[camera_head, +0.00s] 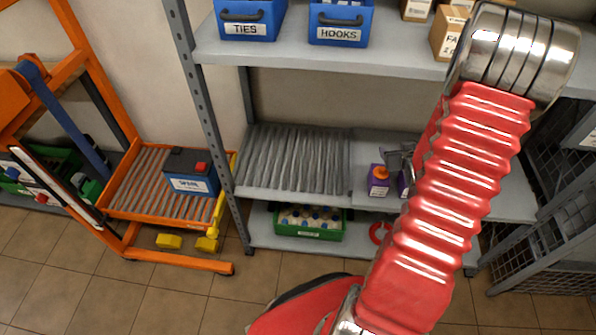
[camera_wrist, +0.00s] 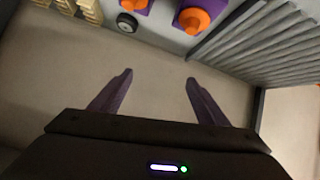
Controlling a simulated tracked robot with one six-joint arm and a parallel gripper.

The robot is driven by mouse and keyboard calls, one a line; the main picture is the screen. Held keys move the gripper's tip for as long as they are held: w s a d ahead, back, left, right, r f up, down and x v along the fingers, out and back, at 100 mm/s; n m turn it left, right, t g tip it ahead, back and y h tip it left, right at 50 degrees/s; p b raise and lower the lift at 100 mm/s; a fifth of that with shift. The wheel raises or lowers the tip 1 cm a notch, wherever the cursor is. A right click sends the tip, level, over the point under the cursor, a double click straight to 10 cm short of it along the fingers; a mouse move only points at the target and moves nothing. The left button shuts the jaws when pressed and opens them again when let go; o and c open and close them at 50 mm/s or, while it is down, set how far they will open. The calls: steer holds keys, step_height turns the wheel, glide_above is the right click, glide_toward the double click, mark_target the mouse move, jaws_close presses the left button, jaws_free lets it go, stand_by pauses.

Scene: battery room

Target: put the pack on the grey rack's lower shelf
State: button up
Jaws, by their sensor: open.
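The pack, a dark-topped blue battery (camera_head: 190,180) with a red terminal cover and a white label, sits upright on the ribbed tray of the orange lift cart (camera_head: 142,185). The grey rack (camera_head: 210,130) stands right of it. Its shelf below the blue bins bears a grey ribbed mat (camera_head: 290,160), seen also in the wrist view (camera_wrist: 255,45). The pack is not in that view.
Blue bins (camera_head: 250,20) and cardboard boxes (camera_head: 450,32) stand on the upper shelf. A green crate (camera_head: 308,224) sits on the bottom level. The mat is bare. Tiled floor in front of the cart is clear.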

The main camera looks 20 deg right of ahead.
steer(key=w+a+r+n+g+y, duration=0.1)
steer(key=w+a+r+g+y, duration=0.1)
steer(key=a+r, duration=1.7)
steer(key=s+a+r+n+g+y, duration=0.1)
steer(key=s+a+r, duration=0.2)
steer(key=s+a, duration=0.5)
steer(key=s+a+r+n+y, duration=0.1)
steer(key=s+a+r, duration=0.3)
steer(key=s+a, duration=0.4)
steer(key=a+y, duration=0.1)
steer(key=a, duration=0.4)
steer(key=shift+s+a+n+g, duration=0.25)
steer(key=shift+a+n+g, duration=0.05)
steer(key=shift+a+g, duration=0.1)
steer(key=shift+c, duration=0.4)
